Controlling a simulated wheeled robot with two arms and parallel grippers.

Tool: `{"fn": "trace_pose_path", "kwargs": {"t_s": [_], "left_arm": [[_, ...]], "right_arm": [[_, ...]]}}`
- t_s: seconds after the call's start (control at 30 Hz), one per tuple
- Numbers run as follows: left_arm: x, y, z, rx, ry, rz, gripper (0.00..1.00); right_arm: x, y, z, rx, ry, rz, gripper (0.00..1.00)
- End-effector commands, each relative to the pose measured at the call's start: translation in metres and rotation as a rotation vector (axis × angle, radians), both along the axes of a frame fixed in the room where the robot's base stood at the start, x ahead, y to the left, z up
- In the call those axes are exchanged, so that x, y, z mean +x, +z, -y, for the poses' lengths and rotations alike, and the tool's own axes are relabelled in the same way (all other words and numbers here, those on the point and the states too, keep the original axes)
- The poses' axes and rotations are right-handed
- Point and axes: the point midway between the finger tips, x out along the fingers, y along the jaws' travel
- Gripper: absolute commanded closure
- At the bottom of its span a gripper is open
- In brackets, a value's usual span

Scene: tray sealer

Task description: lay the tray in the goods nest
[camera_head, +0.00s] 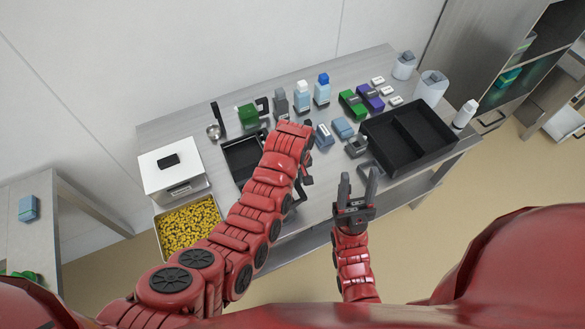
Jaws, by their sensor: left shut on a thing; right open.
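My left gripper (304,178) is mostly hidden by its own red arm, over the front middle of the table. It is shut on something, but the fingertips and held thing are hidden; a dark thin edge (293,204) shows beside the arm. A black open tray-like frame (229,168) lies on the table left of the arm, partly covered by it. I cannot tell whether it is the tray or the nest. My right gripper (359,188) is open and empty, fingers pointing up in the picture, near the table's front edge.
A large black divided bin (455,145) stands at the right. A white box (160,183) with a black handle stands at the left, above a bin of yellow pieces (188,224). Several bottles, green and purple boxes (370,97) and small blocks crowd the back.

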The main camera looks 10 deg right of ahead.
Motion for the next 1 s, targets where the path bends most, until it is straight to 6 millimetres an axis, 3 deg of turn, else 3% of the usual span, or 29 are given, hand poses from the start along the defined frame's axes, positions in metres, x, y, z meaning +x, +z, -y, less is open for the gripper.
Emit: {"fn": "trace_pose_path", "kwargs": {"t_s": [0.7, 1.0], "left_arm": [[-0.001, -0.068, -0.001, 0.002, 0.000, -0.003, 1.00], [0.000, -0.073, -0.001, 0.002, 0.000, -0.002, 1.00]], "right_arm": [[0.000, -0.037, 0.000, 0.000, 0.000, 0.000, 0.50], [0.000, -0.041, 0.000, 0.000, 0.000, 0.000, 0.50]]}}
